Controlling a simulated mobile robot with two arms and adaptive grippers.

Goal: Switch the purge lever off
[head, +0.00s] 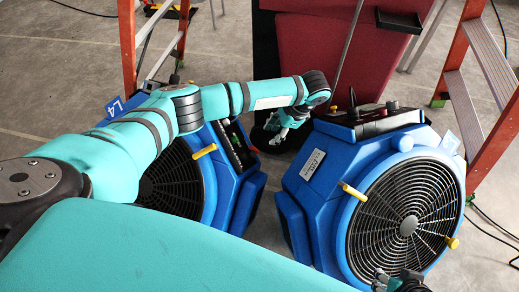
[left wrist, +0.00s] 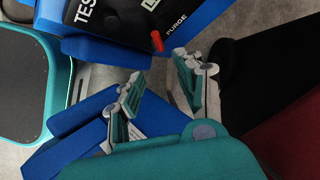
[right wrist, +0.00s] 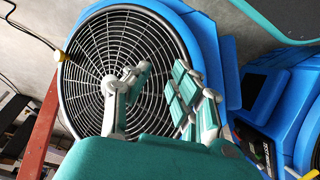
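The purge lever (left wrist: 157,41) is a small red-orange stick beside the word PURGE on a black panel (left wrist: 110,15) of a blue machine in the left wrist view. My left gripper (left wrist: 158,68) is open and empty, its fingertips just below the lever in that picture and apart from it.
Two blue fan machines, left (head: 175,185) and right (head: 310,190), stand close together, with a narrow gap between. A red panel (head: 310,45) is behind them. Orange ladders (head: 480,60) stand at both sides. Cables lie on the floor at right.

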